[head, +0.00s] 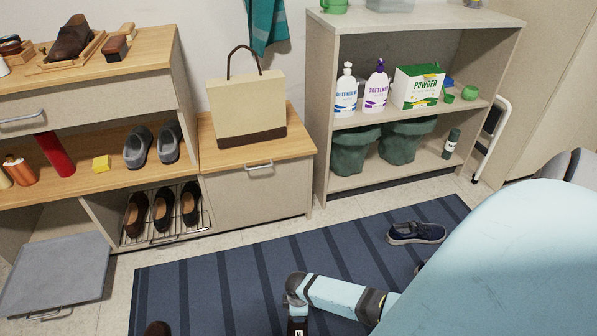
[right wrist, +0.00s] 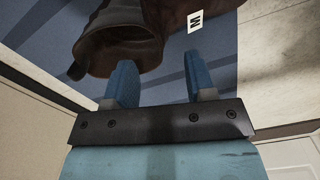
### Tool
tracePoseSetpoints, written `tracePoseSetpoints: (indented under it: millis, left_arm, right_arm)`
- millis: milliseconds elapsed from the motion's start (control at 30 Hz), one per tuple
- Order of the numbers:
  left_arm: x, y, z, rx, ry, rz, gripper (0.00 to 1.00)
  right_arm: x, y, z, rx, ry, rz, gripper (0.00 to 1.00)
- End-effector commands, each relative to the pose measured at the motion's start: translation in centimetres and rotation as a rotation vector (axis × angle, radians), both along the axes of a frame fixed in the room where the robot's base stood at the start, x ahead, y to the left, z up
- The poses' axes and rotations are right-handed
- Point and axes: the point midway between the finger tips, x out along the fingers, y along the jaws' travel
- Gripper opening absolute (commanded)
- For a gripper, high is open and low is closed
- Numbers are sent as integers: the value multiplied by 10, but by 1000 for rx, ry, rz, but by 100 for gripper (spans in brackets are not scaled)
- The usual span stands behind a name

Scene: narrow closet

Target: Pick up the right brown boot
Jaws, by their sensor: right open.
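A brown boot (right wrist: 115,45) fills the upper left of the right wrist view, its open shaft facing my right gripper (right wrist: 161,82). That gripper is open, its two blue fingers apart with nothing clearly between them. The boot lies just beyond the fingertips, mostly past the left finger; I cannot tell whether they touch. In the head view my right arm reaches down to the bottom edge, and its fingertips are out of frame. A brown rounded top (head: 158,328), probably a boot, is cut off at the bottom edge. My left gripper is not in view.
A striped blue rug (head: 220,285) covers the floor. A dark blue sneaker (head: 416,232) lies on it, partly near my arm. A low cabinet (head: 258,195) with a bag (head: 246,108), a shoe shelf and a grey shelf unit (head: 420,20) line the back. A grey panel (head: 55,272) is at left.

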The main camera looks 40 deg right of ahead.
Motion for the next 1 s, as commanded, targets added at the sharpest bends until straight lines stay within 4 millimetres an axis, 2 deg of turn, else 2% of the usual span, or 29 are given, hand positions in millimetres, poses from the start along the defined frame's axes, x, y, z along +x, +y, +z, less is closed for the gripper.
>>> tracePoseSetpoints:
  millis: [167, 300, 433, 667, 900, 1000]
  left_arm:
    - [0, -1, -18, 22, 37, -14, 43]
    - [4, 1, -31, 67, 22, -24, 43]
    - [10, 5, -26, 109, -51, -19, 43]
    - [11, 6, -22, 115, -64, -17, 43]
    - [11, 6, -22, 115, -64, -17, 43]
    - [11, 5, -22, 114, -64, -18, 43]
  right_arm:
    - [-1, 1, -16, 0, 0, -1, 50]
    - [-3, 1, -38, -1, 1, -1, 50]
    - [-3, 1, -52, -1, -1, 0, 50]
    - [-3, 1, -51, -1, -1, 0, 50]
    - [-3, 1, -51, -1, -1, 0, 0]
    - [-3, 2, -51, 0, 0, 0, 0]
